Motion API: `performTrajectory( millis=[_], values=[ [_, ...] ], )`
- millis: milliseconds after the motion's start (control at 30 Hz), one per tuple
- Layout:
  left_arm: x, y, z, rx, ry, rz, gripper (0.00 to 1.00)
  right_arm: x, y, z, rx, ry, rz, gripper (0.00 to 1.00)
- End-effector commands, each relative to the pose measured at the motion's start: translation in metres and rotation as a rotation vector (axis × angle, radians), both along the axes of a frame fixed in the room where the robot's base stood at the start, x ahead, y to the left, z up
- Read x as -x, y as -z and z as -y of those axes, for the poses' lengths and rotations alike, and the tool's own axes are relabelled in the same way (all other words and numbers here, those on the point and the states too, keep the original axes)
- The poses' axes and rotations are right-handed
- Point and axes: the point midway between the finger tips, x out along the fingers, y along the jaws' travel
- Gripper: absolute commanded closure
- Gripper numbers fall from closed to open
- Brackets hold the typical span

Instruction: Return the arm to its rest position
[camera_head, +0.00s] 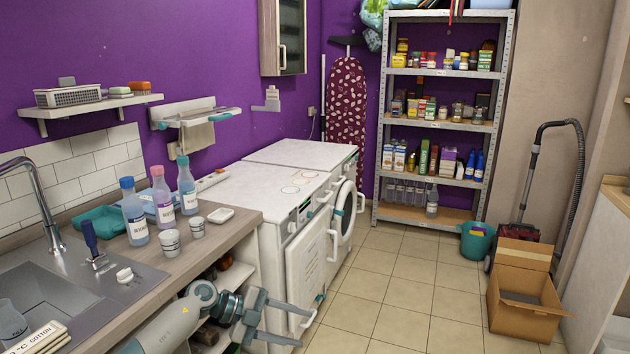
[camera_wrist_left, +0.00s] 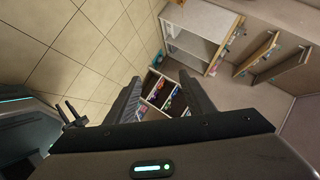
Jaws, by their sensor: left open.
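My left gripper (camera_head: 306,327) is at the bottom of the head view, in front of the counter shelves and the washing machine. Its two fingers are apart and nothing is between them. In the left wrist view the open fingers (camera_wrist_left: 165,92) point down past shelves with small items. The left arm comes in low from the left, bent at the front of the counter. A small dark pronged part shows at the left of the wrist view; I cannot tell whether it is my right gripper. The head view does not show the right arm.
The counter (camera_head: 237,227) holds several bottles and cups beside the sink (camera_head: 45,290). White washing machines (camera_head: 290,225) stand behind the gripper. A metal shelf rack (camera_head: 445,73) is at the back. A cardboard box (camera_head: 520,302) is at right. The tiled floor (camera_head: 390,290) between is clear.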

Motion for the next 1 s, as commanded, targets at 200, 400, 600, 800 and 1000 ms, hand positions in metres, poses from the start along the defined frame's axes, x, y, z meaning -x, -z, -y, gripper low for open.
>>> performTrajectory(
  millis=[200, 400, 600, 800, 1000],
  values=[
    [0.016, 0.037, 0.029, 0.338, -0.204, -0.04, 0.52, -0.003, -0.002, -0.003, -0.004, -0.001, 0.008, 0.69],
    [0.025, 0.087, 0.014, 0.543, -0.497, -0.116, 0.52, -0.002, -0.001, -0.003, -0.004, -0.002, 0.014, 0.69],
    [0.052, 0.171, -0.027, 0.629, -0.852, -0.244, 0.52, 0.002, 0.0, -0.003, -0.006, -0.003, 0.014, 0.69],
    [0.112, 0.272, -0.074, 0.595, -1.19, -0.412, 0.52, 0.003, -0.001, -0.005, -0.009, -0.005, 0.023, 0.69],
    [0.195, 0.36, -0.108, 0.495, -1.448, -0.589, 0.52, 0.003, -0.002, -0.006, -0.011, -0.006, 0.031, 0.69]
  ],
)
